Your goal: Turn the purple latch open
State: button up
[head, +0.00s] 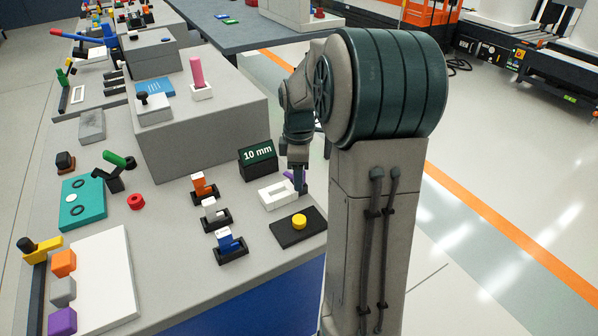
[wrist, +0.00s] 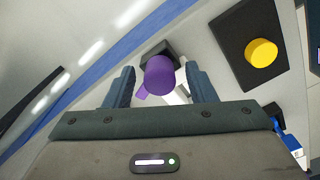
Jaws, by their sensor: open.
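The purple latch (wrist: 160,76) shows in the wrist view as a round purple knob end with a dark block (wrist: 155,48) just beyond it. A smaller purple piece shows below left of the knob. My gripper (wrist: 159,79) is open, with one finger on each side of the knob. Gaps show between the knob and both fingers; I cannot tell how deep the knob sits between them. In the head view my gripper (head: 299,184) points down at the table's right edge, and only a sliver of purple (head: 289,174) shows beside it.
A black plate (head: 292,235) with a yellow button (head: 299,221) lies close by, also at right in the wrist view. A white slotted block (head: 271,197), a "10 mm" sign (head: 258,158) and small coloured switches (head: 214,216) stand left of my gripper. A large grey block (head: 190,135) rises behind.

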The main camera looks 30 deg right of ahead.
notch_tip(320, 180, up, 14)
jog(key=p, duration=0.2)
jog(key=shift+f, duration=0.1)
